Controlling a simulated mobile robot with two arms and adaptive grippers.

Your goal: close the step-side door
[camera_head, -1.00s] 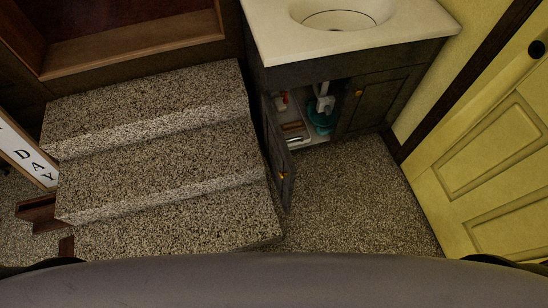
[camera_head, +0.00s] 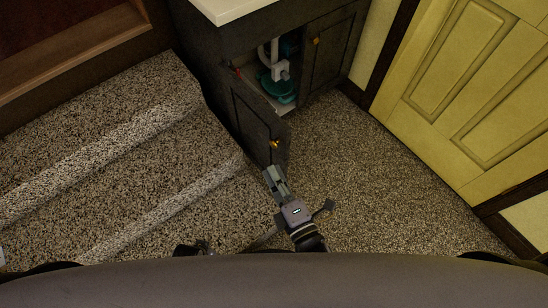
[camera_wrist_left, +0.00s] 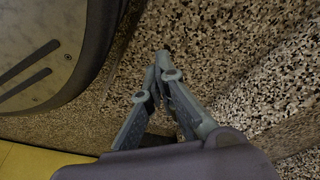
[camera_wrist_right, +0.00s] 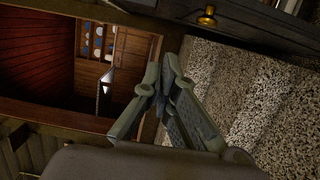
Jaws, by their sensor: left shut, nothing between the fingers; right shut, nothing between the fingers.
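The step-side door (camera_head: 255,117) is a dark cabinet door beside the carpeted steps, standing open with a brass knob (camera_head: 275,145) near its free edge. My right gripper (camera_head: 270,175) is shut and empty, just in front of that edge and below the knob. I cannot tell whether it touches the door. In the right wrist view its fingers (camera_wrist_right: 161,84) meet, and a brass knob (camera_wrist_right: 206,16) shows at the top. My left gripper (camera_wrist_left: 161,70) is shut and empty over speckled carpet in the left wrist view; the door is not seen there.
The carpeted steps (camera_head: 150,150) rise at the left. White pipe and a teal item (camera_head: 279,90) show inside the cabinet. The other cabinet door (camera_head: 331,48) is shut. Carpeted floor (camera_head: 370,190) is free on the right, up to a yellow door (camera_head: 470,90).

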